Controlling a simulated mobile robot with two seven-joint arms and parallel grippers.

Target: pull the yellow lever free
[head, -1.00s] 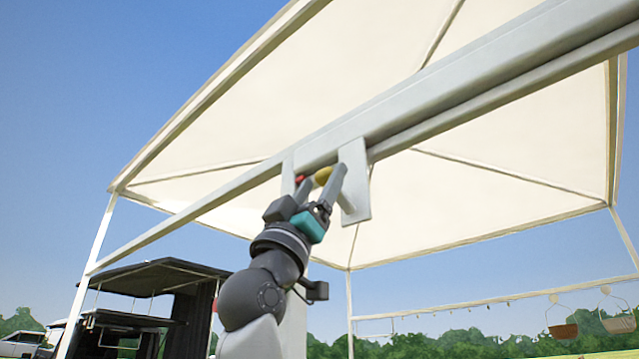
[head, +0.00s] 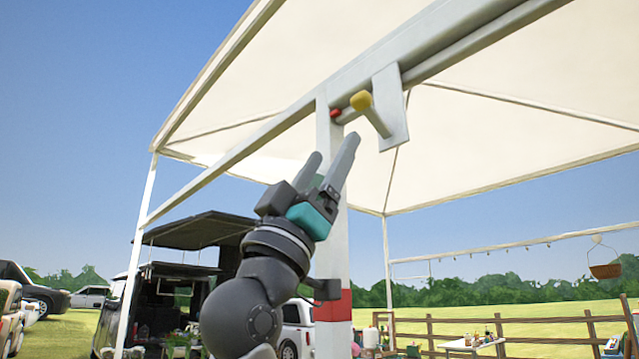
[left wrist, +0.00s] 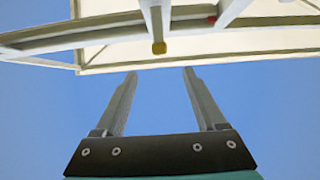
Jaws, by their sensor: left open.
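The yellow lever (head: 361,101) is a short peg with a rounded yellow end, sticking out from a pale plate (head: 392,108) on the canopy frame. A small red knob (head: 336,113) sits just left of it. My left gripper (head: 335,145) is open and empty, a little below and left of the lever, its fingers pointing up. In the left wrist view the yellow end (left wrist: 159,48) shows ahead of and between the open fingertips (left wrist: 160,72), apart from them. The red knob shows there too (left wrist: 211,19). My right gripper is not in view.
A white post (head: 331,245) with a red band stands close behind my left arm. The canopy beam (head: 440,45) runs diagonally above. A dark van (head: 170,300), a wooden fence (head: 470,325) and a hanging basket (head: 605,270) are farther off. Open sky lies left of the gripper.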

